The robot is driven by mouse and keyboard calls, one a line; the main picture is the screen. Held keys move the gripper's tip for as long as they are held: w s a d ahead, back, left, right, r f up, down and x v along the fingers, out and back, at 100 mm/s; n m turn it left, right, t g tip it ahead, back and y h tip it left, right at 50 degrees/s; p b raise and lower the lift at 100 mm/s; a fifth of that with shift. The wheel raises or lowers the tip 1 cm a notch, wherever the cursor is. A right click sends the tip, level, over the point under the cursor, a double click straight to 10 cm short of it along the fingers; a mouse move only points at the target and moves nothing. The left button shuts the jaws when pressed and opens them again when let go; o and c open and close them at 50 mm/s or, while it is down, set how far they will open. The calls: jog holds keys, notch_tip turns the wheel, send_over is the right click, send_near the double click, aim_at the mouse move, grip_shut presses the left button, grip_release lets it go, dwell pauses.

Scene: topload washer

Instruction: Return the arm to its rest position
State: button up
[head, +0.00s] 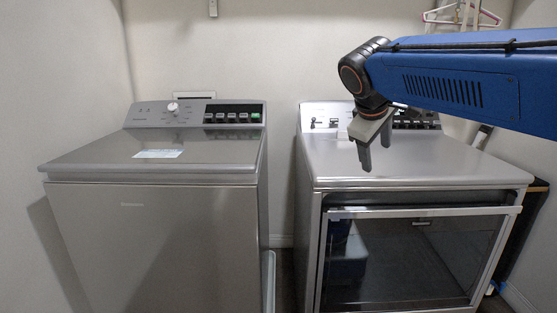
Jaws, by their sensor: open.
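My gripper (376,158) hangs from the end of my blue arm at the right, fingers pointing down. The two fingers are apart with nothing between them. In the picture it is in front of the dryer-like machine (440,160) on the right, over its top surface; I cannot tell the exact height. The topload washer (150,240) stands at the left, apart from my gripper. Its lid (100,160) is down, with a white label (158,154) on it. Its control panel (195,113) has a white knob and a row of buttons.
The right machine has a dark glass front door (410,262). A narrow gap (282,270) separates the two machines. Walls close in behind and at both sides. The space above the washer is clear.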

jog(key=s+d+f+m+y, duration=0.2)
jog(key=s+f+m, duration=0.2)
jog(key=s+f, duration=0.9)
jog(key=s+d+f+m+g+y, duration=0.1)
jog(key=s+d+f+m+y, duration=0.1)
jog(key=s+f, duration=1)
jog(key=s+m, duration=0.1)
jog(key=s, duration=0.2)
jog(key=shift+s+d+f+m, duration=0.2)
jog(key=shift+f+m, duration=0.2)
